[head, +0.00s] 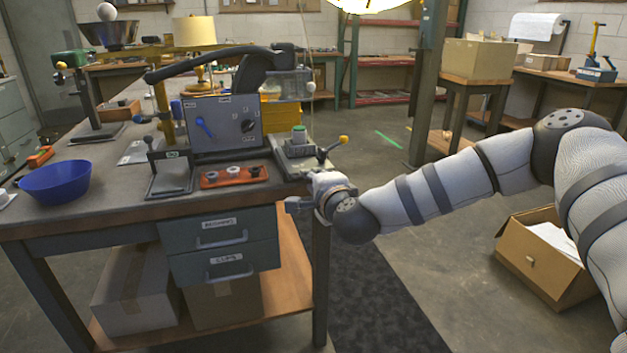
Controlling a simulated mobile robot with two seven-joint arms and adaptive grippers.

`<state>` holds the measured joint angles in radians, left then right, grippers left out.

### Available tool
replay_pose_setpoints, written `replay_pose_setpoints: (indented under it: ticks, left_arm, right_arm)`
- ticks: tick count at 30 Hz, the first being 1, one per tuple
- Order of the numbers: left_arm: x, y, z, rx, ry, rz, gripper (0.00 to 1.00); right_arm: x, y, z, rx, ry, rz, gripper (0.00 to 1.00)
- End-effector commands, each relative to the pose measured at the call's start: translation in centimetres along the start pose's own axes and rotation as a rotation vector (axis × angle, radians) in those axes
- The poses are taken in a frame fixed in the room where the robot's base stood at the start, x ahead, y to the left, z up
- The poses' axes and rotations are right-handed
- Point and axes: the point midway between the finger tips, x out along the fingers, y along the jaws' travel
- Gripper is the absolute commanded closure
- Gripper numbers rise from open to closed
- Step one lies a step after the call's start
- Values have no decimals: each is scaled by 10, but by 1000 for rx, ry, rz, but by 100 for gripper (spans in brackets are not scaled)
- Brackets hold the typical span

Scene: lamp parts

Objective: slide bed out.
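A grey machine with a dark front panel (225,125) and a black lever arm stands on the workbench. A short lever with a yellow knob (343,140) rises at the bed's right side. My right gripper (299,204) is at the bench's front right corner, just below and in front of the bed. Its fingers are small and partly hidden, so I cannot tell their opening or any contact. My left gripper is out of view.
An orange tray with small cups (233,177) lies left of the bed, beside a grey stand (170,176). A blue bowl (55,182) is at the far left. Drawers (222,245) are under the bench. Right of the bench is open floor with an open carton (548,258).

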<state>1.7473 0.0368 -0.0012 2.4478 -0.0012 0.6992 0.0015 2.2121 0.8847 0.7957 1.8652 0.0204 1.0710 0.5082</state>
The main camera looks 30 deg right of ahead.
Motion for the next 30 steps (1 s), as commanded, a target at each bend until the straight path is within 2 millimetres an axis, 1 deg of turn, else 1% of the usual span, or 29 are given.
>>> replay_pose_setpoints:
  ticks: [5,7,8,15,18,21,24,30]
  left_arm:
    - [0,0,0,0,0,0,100]
    - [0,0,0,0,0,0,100]
    - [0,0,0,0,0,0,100]
    - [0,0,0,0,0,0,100]
    - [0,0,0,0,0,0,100]
    - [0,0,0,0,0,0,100]
    - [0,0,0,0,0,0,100]
    - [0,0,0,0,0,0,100]
  right_arm:
    - [-2,-2,0,1,1,-4,81]
    - [-9,-2,0,1,-1,-4,81]
    - [-15,-3,0,2,-1,-5,81]
    - [-80,-2,0,2,-2,-3,81]
    - [-101,-2,0,2,-2,-3,81]
    - [-114,-1,0,1,0,-2,81]
    - [-120,-1,0,1,0,-2,81]
    - [-121,-1,0,0,1,-2,81]
